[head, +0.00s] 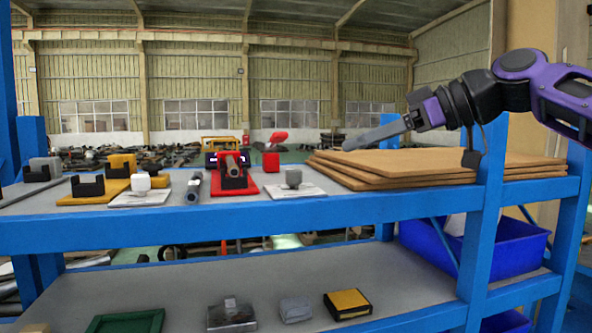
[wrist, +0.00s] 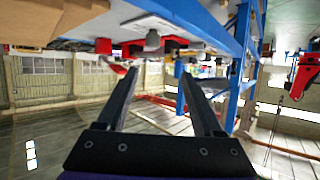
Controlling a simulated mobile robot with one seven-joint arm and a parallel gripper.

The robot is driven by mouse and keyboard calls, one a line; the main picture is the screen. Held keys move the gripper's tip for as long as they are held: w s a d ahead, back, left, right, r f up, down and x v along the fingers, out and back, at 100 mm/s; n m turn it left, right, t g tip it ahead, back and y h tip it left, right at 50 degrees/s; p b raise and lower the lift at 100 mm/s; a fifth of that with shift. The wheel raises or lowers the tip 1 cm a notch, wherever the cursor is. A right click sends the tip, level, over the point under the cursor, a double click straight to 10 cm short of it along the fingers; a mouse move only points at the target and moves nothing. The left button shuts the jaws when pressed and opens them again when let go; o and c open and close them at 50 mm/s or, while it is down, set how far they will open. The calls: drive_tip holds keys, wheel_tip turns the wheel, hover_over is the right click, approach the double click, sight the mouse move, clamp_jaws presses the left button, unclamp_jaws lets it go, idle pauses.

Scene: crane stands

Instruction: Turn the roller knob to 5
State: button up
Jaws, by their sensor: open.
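A red stand (head: 234,188) on the upper shelf holds a short dark cylinder (head: 232,164), with a dark display panel behind it whose marks are too small to read. A grey knob-like block (head: 293,177) stands on a white plate to its right, and a white one (head: 141,182) on another white plate to its left. I cannot tell which piece is the roller knob, nor read any setting. My gripper (head: 350,145) is right of these pieces, in front of the stacked brown boards in the picture, pointing left. In the wrist view my gripper (wrist: 160,73) is open and empty, apart from everything.
Brown boards (head: 420,167) are stacked at the shelf's right end. Yellow stands (head: 92,190) and a grey rod (head: 194,187) fill the left. The blue shelf edge (head: 330,206) and post (head: 481,230) stand near my arm. The lower shelf holds several small boxes.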

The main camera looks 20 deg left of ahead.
sight(294, 171)
drive_tip(key=x, duration=0.5)
drive_tip(key=w+x, duration=0.1)
drive_tip(key=x, duration=0.4)
drive_tip(key=p+x, duration=0.1)
drive_tip(key=x, duration=0.4)
drive_tip(key=shift+w+f, duration=0.3)
drive_tip(key=shift+f, duration=0.05)
drive_tip(key=shift+d, duration=0.1)
drive_tip(key=shift+c, duration=0.2)
clamp_jaws()
